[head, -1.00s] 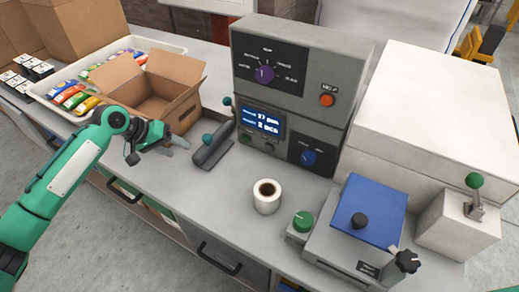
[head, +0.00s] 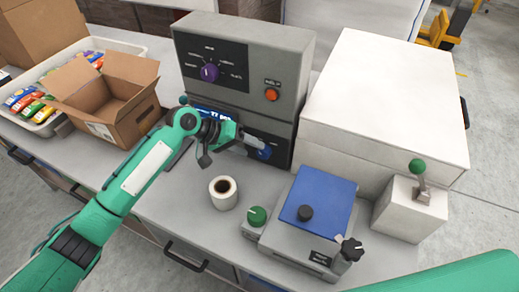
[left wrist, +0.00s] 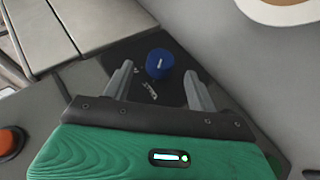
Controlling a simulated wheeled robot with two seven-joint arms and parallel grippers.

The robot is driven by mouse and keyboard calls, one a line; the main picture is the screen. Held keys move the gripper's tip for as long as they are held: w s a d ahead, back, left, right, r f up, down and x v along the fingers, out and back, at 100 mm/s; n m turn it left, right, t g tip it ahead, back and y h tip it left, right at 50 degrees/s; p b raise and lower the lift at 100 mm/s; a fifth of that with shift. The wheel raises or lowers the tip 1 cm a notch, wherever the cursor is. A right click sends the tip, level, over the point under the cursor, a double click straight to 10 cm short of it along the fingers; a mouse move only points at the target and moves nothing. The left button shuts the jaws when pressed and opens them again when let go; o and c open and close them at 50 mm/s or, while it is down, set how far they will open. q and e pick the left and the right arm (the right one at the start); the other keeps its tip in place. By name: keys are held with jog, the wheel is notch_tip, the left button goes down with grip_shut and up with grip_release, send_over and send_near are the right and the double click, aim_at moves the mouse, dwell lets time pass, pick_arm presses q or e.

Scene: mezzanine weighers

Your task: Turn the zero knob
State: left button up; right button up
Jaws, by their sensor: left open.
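A blue knob (head: 264,152) sits on a dark plate low on the front of the grey weigher cabinet (head: 292,60). Its lettering is too small to read as the zero label. My left gripper (head: 258,143) is open in front of this plate and partly covers the knob and the display. In the left wrist view the blue knob (left wrist: 160,63) shows in the gap between the two open fingertips (left wrist: 158,75), with a pale pointer mark on its face. I cannot tell whether the fingers touch it. My right gripper is out of view.
A purple knob (head: 209,72) and an orange button (head: 271,95) sit higher on the cabinet. An open carton (head: 70,104) is at left, a large white box (head: 385,95) at right.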

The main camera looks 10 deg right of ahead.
aim_at(260, 152)
pick_arm(q)
jog(key=shift+p+x, duration=0.3)
jog(key=shift+x, duration=2)
jog(key=c, duration=1)
